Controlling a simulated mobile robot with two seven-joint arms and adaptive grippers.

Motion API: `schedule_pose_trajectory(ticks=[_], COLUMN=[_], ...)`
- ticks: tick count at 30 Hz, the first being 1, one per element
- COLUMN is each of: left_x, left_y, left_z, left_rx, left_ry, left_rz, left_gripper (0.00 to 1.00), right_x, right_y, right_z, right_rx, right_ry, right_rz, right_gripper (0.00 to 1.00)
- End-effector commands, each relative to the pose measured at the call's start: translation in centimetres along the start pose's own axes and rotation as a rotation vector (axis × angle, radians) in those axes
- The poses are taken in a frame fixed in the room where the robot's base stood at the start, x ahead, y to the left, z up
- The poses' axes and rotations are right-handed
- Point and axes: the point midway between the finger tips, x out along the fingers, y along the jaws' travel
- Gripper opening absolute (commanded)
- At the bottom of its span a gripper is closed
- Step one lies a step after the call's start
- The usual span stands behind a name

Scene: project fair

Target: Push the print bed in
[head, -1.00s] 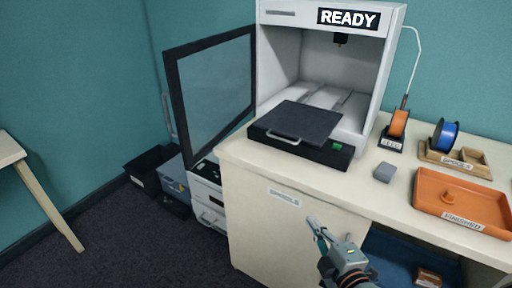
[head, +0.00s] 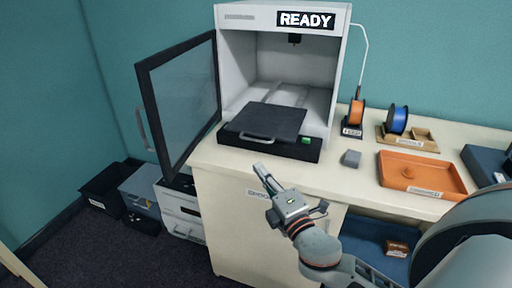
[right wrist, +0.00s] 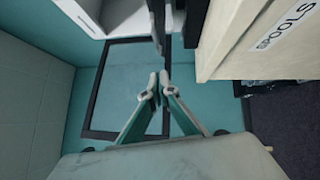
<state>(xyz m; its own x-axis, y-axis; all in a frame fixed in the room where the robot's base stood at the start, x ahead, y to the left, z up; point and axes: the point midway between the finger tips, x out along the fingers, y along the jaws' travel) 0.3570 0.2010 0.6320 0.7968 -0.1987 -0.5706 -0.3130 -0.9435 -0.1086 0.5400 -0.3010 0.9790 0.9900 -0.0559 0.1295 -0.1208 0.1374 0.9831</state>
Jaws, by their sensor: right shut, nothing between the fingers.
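The print bed (head: 272,120) is a dark flat plate on a black carriage with a light handle (head: 257,138) at its front. It sticks out of the front of the white printer (head: 340,75), which shows a READY sign. The printer's framed glass door (head: 185,100) stands open to the left. My right gripper (head: 262,175) is shut and empty, in front of the table edge and below the bed's handle, apart from it. Its closed fingertips (right wrist: 160,85) also show in the right wrist view. My left gripper is not in view.
The table (head: 345,178) carries a grey block (head: 351,158), an orange tray (head: 420,175), an orange spool (head: 355,115) and a blue spool (head: 397,120) on stands. Dark and grey bins (head: 105,188) stand on the floor at left.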

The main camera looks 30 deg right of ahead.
Motion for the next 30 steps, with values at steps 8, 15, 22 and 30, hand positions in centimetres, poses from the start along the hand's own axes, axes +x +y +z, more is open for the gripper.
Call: schedule_pose_trajectory(ticks=[8, 15, 22, 30], left_x=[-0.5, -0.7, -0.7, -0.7], left_y=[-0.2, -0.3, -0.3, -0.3], left_z=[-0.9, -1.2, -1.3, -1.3], left_rx=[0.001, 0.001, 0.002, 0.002], left_ry=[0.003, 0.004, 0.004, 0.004], left_rz=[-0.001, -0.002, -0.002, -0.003], left_gripper=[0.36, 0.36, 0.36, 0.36], right_x=[5.2, 7.6, 8.4, 8.4], right_y=[0.2, 0.1, -0.1, -0.1], right_z=[0.1, 2.0, 2.8, 2.9], right_rx=[-0.002, -0.002, 0.001, 0.001], right_ry=[-0.001, 0.0, 0.0, 0.0], right_rz=[0.003, 0.0, -0.002, -0.002], right_gripper=[0.0, 0.0, 0.0, 0.0])
